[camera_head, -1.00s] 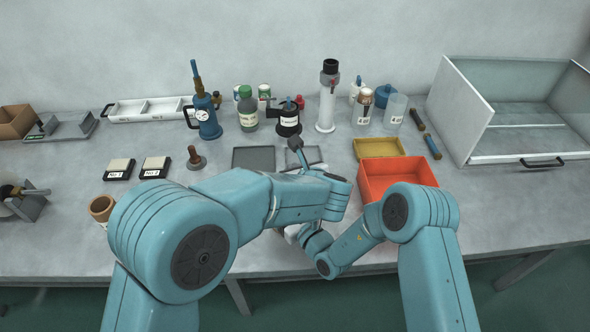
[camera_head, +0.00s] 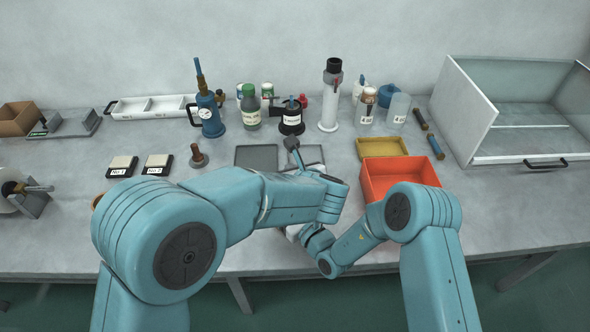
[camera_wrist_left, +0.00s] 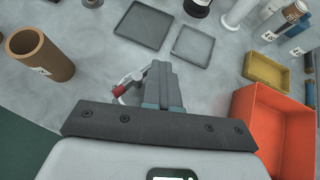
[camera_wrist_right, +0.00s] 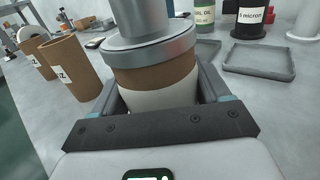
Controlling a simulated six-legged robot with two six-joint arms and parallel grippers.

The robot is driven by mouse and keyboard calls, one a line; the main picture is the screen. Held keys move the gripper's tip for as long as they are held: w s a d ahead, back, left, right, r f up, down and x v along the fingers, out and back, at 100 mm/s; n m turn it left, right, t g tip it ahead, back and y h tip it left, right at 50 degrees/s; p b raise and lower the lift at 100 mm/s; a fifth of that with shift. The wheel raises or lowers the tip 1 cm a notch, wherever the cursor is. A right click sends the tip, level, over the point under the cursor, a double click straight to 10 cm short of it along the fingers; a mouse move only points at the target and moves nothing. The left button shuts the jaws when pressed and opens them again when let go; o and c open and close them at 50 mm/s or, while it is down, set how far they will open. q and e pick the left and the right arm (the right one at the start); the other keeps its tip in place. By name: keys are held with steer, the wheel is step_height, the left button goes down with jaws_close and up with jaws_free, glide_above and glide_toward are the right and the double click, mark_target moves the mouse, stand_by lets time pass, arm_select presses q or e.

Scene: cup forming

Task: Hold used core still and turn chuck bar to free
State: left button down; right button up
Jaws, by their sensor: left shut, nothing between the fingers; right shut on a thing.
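In the right wrist view my right gripper (camera_wrist_right: 155,105) is shut around a brown core (camera_wrist_right: 155,70) with a white lower band. A grey metal chuck (camera_wrist_right: 145,25) sits on the core's top; its upper end is cut off by the frame. My left gripper (camera_wrist_left: 160,72) is shut and empty in the left wrist view. A small pale bar with a red part (camera_wrist_left: 124,86) shows just left of its fingers; I cannot tell whether they touch. I cannot clearly make out the chuck bar.
Two brown tubes (camera_wrist_right: 70,65) (camera_wrist_right: 35,50) stand near the held core. Two grey trays (camera_head: 257,157) (camera_head: 306,155) lie behind my arms. An orange bin (camera_head: 398,177) and a yellow tray (camera_head: 382,147) are on the right. Bottles and a grey-white column (camera_head: 330,100) line the back.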

steer(key=shift+d, duration=0.1)
arm_select(q)
step_height(320, 180, up, 10)
steer(key=w+d+r+m+t+h, duration=0.1)
steer(key=w+r+m+h, duration=0.35)
steer(key=m, duration=0.55)
steer(key=w+d+r+m+t+h, duration=0.1)
steer(key=w+d+r+m+h, duration=0.15)
steer(key=w+m+h, duration=0.6)
steer(key=s+a+f+m+g+y, duration=0.2)
steer(key=s+a+f+m+g, duration=0.3)
steer(key=a+m, duration=0.65)
steer(key=s+a+f+m+g+y, duration=0.1)
steer(key=s+a+f+m+g, duration=0.2)
steer(key=s+a+m+g, duration=0.85)
steer(key=w+d+f+m+t, duration=0.1)
steer(key=d+f+m+t, duration=0.1)
steer(key=d+f, duration=0.2)
steer(key=w+d+f+m+t, duration=0.2)
steer(key=d+f, duration=0.3)
steer(key=d, duration=0.4)
steer(key=shift+d+t, duration=0.15)
steer(key=shift+t, duration=0.4)
arm_select(e)
steer(key=shift+w, duration=0.1)
